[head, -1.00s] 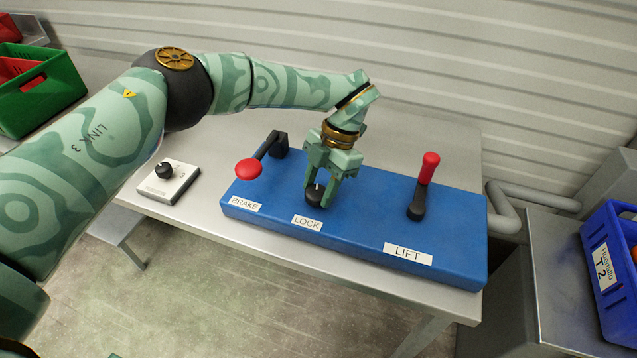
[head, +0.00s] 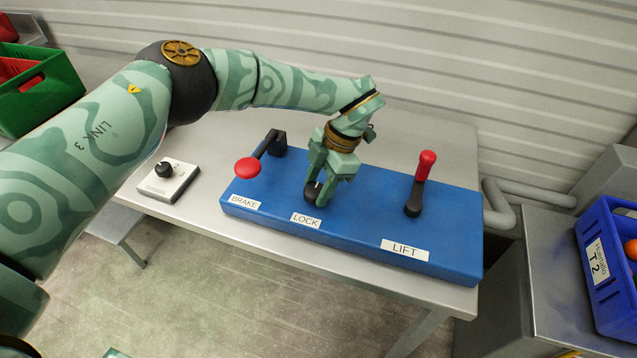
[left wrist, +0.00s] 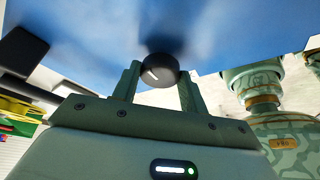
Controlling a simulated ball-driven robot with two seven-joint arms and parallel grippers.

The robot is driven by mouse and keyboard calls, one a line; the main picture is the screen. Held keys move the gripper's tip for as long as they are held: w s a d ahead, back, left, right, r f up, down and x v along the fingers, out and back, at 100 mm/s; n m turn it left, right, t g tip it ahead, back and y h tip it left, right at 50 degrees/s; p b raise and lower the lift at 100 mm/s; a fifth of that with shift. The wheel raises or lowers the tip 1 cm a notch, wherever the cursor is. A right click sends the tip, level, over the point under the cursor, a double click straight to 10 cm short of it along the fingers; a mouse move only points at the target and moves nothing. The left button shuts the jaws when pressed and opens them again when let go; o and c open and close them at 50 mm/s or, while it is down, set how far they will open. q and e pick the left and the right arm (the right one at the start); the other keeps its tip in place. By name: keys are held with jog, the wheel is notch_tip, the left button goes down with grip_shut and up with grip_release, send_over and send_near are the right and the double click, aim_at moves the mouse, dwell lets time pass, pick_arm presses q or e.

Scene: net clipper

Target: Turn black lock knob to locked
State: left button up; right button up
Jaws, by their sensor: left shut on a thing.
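The black lock knob (head: 312,191) stands on the blue control panel (head: 360,213), behind the white LOCK label (head: 306,220). My left gripper (head: 318,194) reaches down from above and is shut on the knob, one finger on each side. In the left wrist view the round knob (left wrist: 158,71) sits between the two fingertips (left wrist: 158,80), with a pale pointer line on its face. The fingers hide part of the knob in the head view. My right gripper is not in view.
On the same panel, the red-ended brake lever (head: 248,168) is left of the gripper and the red-topped lift lever (head: 426,165) is right. A small box with a black dial (head: 168,181) lies on the grey table (head: 400,133). A blue crate (head: 612,290) is at right.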

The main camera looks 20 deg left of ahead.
pick_arm(q)
jog(key=o, duration=1)
jog(key=v, duration=1.6)
jog(key=shift+d, duration=0.15)
